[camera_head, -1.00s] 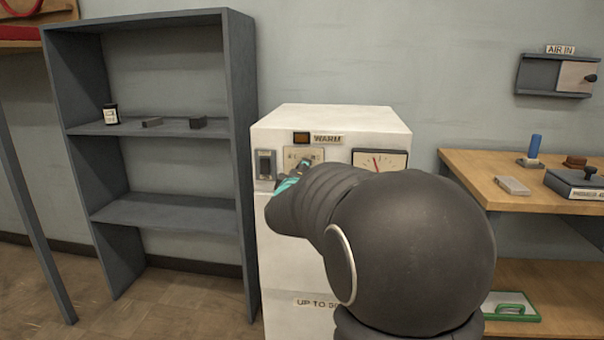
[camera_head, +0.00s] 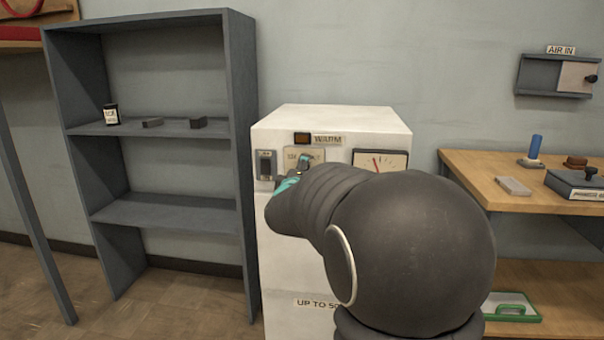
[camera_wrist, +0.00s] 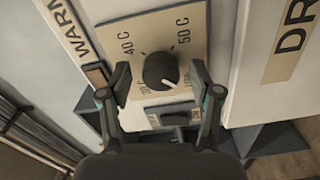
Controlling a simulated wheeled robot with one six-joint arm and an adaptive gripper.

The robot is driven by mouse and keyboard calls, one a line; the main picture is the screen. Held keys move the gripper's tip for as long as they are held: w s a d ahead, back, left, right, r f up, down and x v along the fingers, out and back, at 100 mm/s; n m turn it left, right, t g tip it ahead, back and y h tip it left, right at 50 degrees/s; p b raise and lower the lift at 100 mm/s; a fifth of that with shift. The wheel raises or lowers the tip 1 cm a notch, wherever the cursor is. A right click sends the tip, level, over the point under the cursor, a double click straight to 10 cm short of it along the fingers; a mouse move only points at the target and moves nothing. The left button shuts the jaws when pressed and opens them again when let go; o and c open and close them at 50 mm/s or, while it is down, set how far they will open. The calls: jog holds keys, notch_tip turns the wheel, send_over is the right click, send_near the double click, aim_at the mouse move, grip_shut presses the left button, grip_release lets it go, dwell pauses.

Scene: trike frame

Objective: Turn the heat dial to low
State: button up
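The heat dial (camera_wrist: 159,70) is a round black knob with a white pointer mark on a beige plate (camera_wrist: 183,22). The pointer faces the picture's lower right, away from both readable labels. My gripper (camera_wrist: 160,75) is open, with one finger on each side of the dial and a small gap showing on both sides. In the head view, my arm and gripper (camera_head: 287,183) partly cover the dial plate (camera_head: 292,154) on the white cabinet (camera_head: 345,117).
A rocker switch (camera_wrist: 175,115) sits beside the dial plate, close to my fingers. A WARM label (camera_head: 328,140) with a dark lamp (camera_head: 301,138) is above, and a gauge (camera_head: 394,159) is to the right. A grey shelf (camera_head: 243,130) stands left, a wooden bench (camera_head: 475,172) right.

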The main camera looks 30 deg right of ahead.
jog(key=v, duration=1.2)
dwell(0.5)
